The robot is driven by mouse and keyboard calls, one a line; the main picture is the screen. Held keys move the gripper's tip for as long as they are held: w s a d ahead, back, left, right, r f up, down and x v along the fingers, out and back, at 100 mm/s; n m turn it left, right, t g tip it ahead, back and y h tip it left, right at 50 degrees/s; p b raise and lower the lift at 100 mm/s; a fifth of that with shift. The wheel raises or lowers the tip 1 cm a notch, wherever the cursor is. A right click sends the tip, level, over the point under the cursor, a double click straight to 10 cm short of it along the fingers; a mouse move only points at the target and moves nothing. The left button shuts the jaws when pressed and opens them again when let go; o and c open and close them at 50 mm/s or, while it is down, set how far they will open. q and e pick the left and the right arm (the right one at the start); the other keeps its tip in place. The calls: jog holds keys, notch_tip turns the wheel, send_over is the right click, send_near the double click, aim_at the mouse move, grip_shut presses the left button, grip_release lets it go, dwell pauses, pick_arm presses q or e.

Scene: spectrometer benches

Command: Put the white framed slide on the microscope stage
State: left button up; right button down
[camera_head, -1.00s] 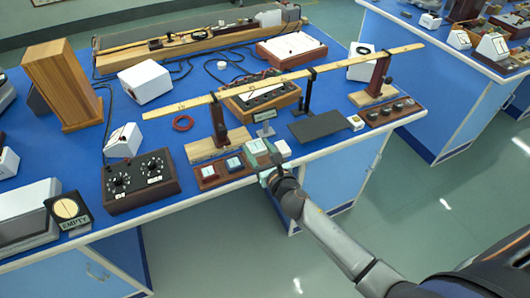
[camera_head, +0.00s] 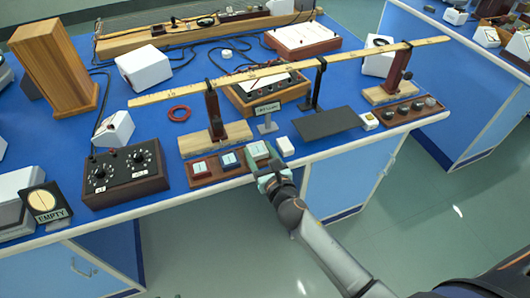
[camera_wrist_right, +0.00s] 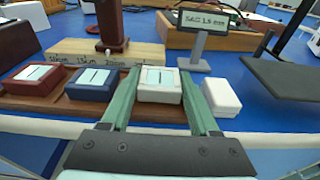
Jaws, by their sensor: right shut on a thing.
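The white framed slide (camera_wrist_right: 160,88) sits at the right end of a brown wooden tray (camera_wrist_right: 35,106), beside a blue framed slide (camera_wrist_right: 92,83) and a dark red framed slide (camera_wrist_right: 36,80). In the head view the white slide (camera_head: 258,150) is just beyond my right gripper (camera_head: 272,176). In the right wrist view my right gripper (camera_wrist_right: 160,100) has one finger along each side of the white slide and is shut on it. The slide still appears level with the others. My left gripper is not in view. I cannot clearly identify a microscope stage.
A small white block (camera_wrist_right: 220,95) stands close to the right finger. A label stand (camera_head: 267,118), a dark flat plate (camera_head: 327,123) and a long wooden beam on posts (camera_head: 285,68) are behind.

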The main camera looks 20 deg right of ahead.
jog(key=shift+a, duration=0.1)
jog(key=shift+f, duration=0.1)
jog(key=shift+f, duration=0.15)
jog(key=shift+c, duration=0.6)
grip_release()
